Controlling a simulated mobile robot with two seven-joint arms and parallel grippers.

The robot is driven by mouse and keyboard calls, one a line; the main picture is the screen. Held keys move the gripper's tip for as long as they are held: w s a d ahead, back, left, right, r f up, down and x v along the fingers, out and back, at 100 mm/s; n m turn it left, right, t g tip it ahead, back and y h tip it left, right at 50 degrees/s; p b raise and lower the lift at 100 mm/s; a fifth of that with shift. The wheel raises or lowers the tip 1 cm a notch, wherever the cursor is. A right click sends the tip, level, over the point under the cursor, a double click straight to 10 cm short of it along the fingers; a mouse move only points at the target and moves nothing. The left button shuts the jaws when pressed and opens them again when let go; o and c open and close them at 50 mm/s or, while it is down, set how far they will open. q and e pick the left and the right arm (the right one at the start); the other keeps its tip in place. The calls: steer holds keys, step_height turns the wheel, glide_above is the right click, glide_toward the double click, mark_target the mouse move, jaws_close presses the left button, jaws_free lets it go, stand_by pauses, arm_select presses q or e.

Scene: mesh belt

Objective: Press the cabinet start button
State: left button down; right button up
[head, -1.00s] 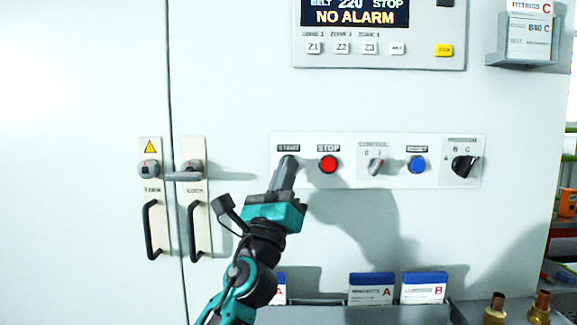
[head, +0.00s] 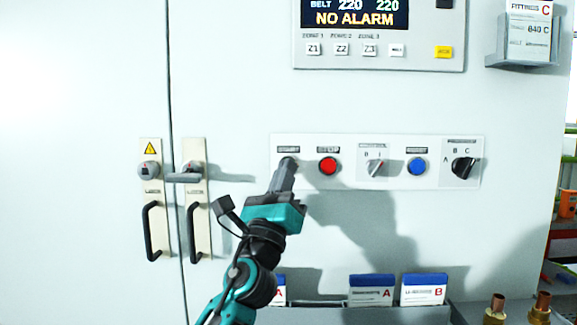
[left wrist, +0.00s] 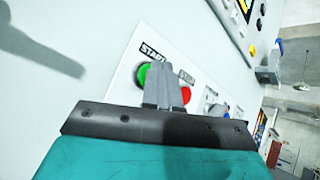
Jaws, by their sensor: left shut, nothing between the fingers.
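The cabinet (head: 90,90) fills the head view, with a white control strip (head: 340,179) across its front. The green start button (left wrist: 144,75) shows in the left wrist view under a START label, partly covered by my fingers. In the head view my fingertips hide that button. My left gripper (head: 288,163) is shut and empty, its tips over the start button; I cannot tell how deep the button is pressed. It also shows in the left wrist view (left wrist: 160,68). The display (head: 354,14) reads BELT 220 220 and NO ALARM. My right gripper is not in view.
Right of the start button are a red stop button (head: 328,166), a control switch (head: 375,168), a blue button (head: 417,166) and a black selector (head: 463,168). Door handles (head: 194,231) stand out at the left. A card bin (head: 380,316) sits below.

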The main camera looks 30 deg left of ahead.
arm_select(q)
steer(key=shift+s+d, duration=0.3)
steer(key=shift+s, duration=0.25)
steer(key=shift+s+d+p, duration=0.3)
steer(key=shift+s+d, duration=0.15)
steer(key=shift+s, duration=0.25)
steer(key=shift+s+d+p, duration=0.25)
steer(key=shift+s+d, duration=0.2)
steer(key=shift+s, duration=0.3)
steer(key=shift+s+d+p, duration=0.3)
steer(key=shift+s+d, duration=0.15)
steer(key=shift+s, duration=0.25)
